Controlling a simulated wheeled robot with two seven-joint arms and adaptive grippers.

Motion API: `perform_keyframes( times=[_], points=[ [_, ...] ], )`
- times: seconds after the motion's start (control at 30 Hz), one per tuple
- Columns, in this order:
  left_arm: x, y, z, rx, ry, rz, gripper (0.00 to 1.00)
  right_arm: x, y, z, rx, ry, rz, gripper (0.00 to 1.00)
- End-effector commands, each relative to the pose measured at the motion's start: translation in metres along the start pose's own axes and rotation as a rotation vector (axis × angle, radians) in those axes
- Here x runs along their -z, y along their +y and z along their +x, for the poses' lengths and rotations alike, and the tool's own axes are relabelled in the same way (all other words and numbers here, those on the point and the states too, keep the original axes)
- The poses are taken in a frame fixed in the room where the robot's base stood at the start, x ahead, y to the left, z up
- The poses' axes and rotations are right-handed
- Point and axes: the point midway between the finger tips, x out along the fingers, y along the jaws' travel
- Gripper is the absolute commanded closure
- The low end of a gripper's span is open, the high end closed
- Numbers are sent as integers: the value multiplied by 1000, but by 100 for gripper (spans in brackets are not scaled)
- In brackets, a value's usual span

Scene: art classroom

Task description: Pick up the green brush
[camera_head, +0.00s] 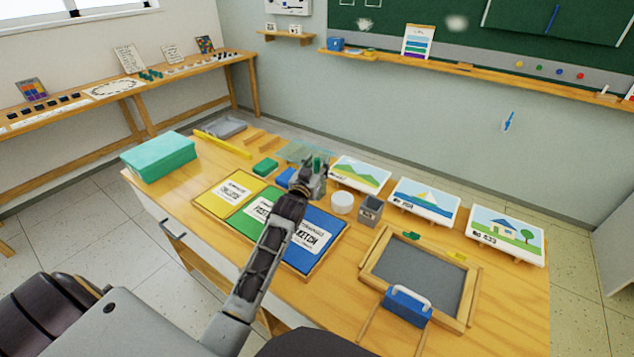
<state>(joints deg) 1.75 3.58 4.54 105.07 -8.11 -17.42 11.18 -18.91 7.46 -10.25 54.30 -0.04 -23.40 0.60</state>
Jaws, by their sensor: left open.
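My left gripper (314,172) reaches over the table's back middle, seen from behind, with its fingers partly hidden. A small upright green piece (317,162) shows at its fingertips; it may be the green brush, but I cannot tell whether the fingers touch it. A green block (265,166) lies on the table left of the gripper, beside a blue block (286,177) that is close to the gripper. A small green piece (412,236) lies at the slate's top edge. My right gripper is out of view.
Yellow, green and blue cards (228,193) lie in front of the gripper. A white round pot (342,203), a grey cup (370,210) and picture cards (424,201) stand to its right. A framed slate (425,268) lies at front right. A teal box (158,156) sits at left.

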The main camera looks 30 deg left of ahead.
Motion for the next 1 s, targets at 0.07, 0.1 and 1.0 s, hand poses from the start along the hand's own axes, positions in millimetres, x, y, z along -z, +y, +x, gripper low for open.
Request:
perform_keyframes(
  times=[0.07,0.1,1.0],
  points=[
    [0,0,1,0,0,0,57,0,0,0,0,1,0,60],
    [0,0,1,0,0,0,57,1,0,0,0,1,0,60],
    [0,0,0,0,1,0,100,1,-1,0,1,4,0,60]
  ],
)
